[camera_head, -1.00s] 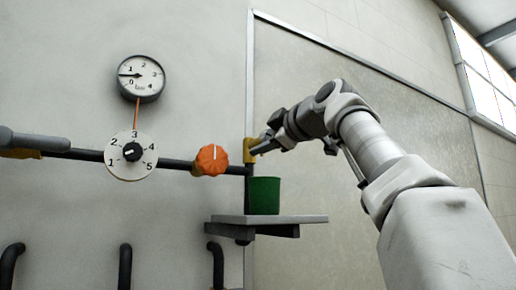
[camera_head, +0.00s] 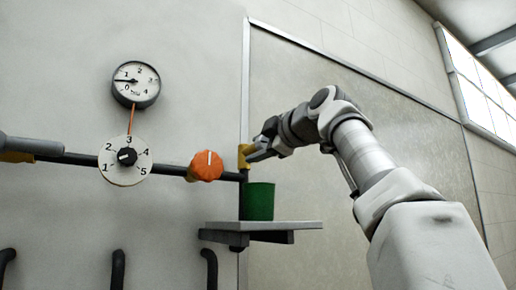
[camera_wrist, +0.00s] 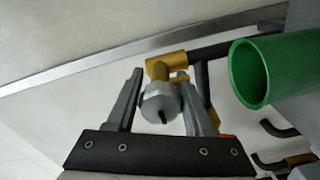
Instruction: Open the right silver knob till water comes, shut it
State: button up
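The silver knob (camera_wrist: 160,103) is a round grey cap with a dark slot, on a brass fitting (camera_wrist: 166,67) at the end of the pipe. In the wrist view it sits between the two fingers of my gripper (camera_wrist: 163,106), which is open with a gap seen on both sides of the knob. In the head view my gripper (camera_head: 255,153) is at the brass fitting (camera_head: 243,156), and the knob is hidden behind it. A green cup (camera_head: 259,201) stands on a small shelf (camera_head: 306,226) just below; it also shows at the right in the wrist view (camera_wrist: 262,75). No water is visible.
An orange knob (camera_head: 207,166) and a numbered white dial (camera_head: 134,173) are on the pipe to the left. A round gauge (camera_head: 136,84) is above. The cup is close to my gripper's right side in the wrist view.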

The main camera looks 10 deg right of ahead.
jog(key=shift+o, duration=1.3)
jog(key=b+v, duration=0.4)
jog(key=v, duration=1.3)
jog(key=shift+s+b, duration=0.2)
jog(key=shift+b, duration=0.2)
